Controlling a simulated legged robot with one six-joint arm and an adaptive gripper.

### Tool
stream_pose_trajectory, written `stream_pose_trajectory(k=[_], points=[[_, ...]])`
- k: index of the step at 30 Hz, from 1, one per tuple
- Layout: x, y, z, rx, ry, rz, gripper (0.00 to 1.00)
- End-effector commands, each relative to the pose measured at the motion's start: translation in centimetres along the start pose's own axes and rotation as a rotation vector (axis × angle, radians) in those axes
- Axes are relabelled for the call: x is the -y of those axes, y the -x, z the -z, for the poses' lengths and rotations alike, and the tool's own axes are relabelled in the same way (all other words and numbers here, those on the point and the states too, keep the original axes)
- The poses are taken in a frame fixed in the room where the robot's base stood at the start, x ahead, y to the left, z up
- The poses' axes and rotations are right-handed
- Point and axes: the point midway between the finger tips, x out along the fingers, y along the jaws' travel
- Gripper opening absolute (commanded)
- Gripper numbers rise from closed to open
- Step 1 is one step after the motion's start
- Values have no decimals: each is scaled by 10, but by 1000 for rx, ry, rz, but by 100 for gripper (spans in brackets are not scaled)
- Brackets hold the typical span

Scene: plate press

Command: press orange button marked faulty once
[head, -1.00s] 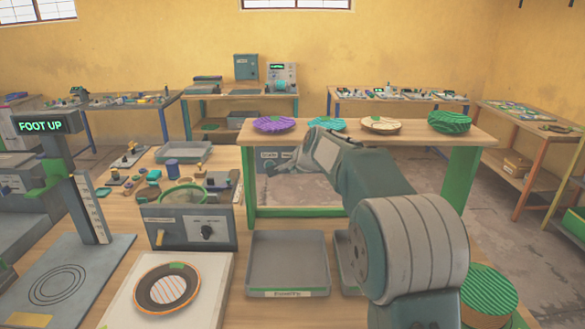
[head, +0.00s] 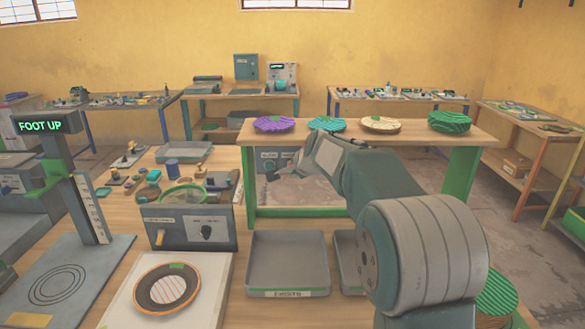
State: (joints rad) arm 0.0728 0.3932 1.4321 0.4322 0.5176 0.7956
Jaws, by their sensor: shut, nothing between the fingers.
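I cannot make out an orange button marked faulty in the head view. A grey tray (head: 287,262) with a blurred front label stands in front of the shelf. A dark plate (head: 167,290) with an orange rim and striped centre lies on a white board (head: 222,285).
The raised wooden shelf (head: 370,128) on green legs holds several patterned plates. A grey control box (head: 190,231) with a yellow lever and black knob stands left of the tray. A grey stand marked FOOT UP (head: 75,190) is at far left. A green striped plate (head: 497,291) is partly hidden by my arm.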

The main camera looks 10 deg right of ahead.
Motion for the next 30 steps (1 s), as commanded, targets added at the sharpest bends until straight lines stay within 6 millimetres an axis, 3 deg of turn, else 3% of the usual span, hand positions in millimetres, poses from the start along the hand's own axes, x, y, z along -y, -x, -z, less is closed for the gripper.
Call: stream_pose_trajectory(k=[15,30], points=[[-21,30,-22,0,0,1,0],[-22,31,-23,0,0,0,0]])
